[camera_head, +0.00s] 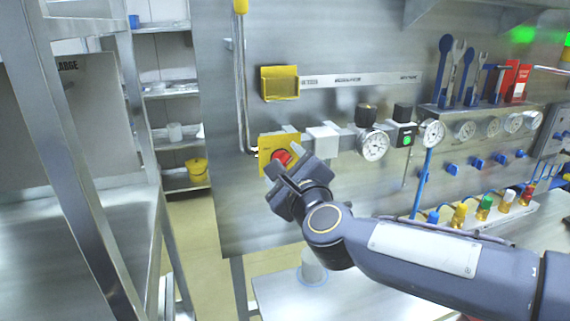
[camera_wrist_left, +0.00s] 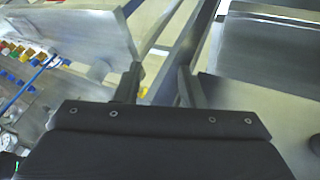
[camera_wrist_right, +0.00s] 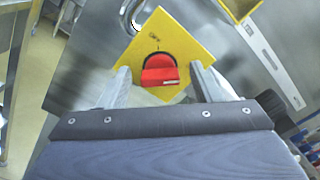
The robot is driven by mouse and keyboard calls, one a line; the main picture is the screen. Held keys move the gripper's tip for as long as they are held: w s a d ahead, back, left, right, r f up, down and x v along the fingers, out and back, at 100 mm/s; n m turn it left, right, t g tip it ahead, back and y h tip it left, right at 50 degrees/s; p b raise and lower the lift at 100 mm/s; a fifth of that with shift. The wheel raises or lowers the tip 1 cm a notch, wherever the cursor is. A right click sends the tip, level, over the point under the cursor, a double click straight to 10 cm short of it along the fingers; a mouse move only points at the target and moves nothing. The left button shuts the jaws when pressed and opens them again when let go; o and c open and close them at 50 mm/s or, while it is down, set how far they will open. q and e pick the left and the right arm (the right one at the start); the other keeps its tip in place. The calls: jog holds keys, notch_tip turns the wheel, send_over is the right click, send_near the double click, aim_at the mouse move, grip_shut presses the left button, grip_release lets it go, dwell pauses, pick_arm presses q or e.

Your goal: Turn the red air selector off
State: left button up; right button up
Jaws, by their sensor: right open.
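The red air selector (camera_head: 281,157) is a red knob on a yellow square plate (camera_head: 265,148) on the steel panel. In the right wrist view the red selector (camera_wrist_right: 159,72) sits in front of my fingers, with a flat grip bar across its round face, on the yellow plate (camera_wrist_right: 187,36). My right gripper (camera_head: 283,180) is just in front of the selector and partly hides it. In its wrist view the fingers (camera_wrist_right: 163,84) are apart, one to each side of the knob; contact cannot be told. My left gripper (camera_wrist_left: 158,88) is open and empty, away from the selector.
A yellow box (camera_head: 280,83) is above the selector. A white block (camera_head: 322,140), a gauge (camera_head: 373,145) and a green-lit unit (camera_head: 405,138) sit to its right. A steel frame (camera_head: 75,150) stands at the left. A vertical pipe (camera_head: 241,90) runs left of the plate.

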jog(key=shift+c, duration=0.3)
jog(key=c, duration=0.9)
jog(key=shift+c, duration=0.2)
jog(key=shift+n, duration=0.3)
jog(key=shift+f+n+p, duration=0.15)
jog(key=shift+n+p, duration=0.95)
jog(key=shift+n, duration=3.2)
jog(key=shift+f+n+p, duration=0.1)
jog(key=shift+n+p, duration=0.95)
jog(key=shift+n, duration=3.25)
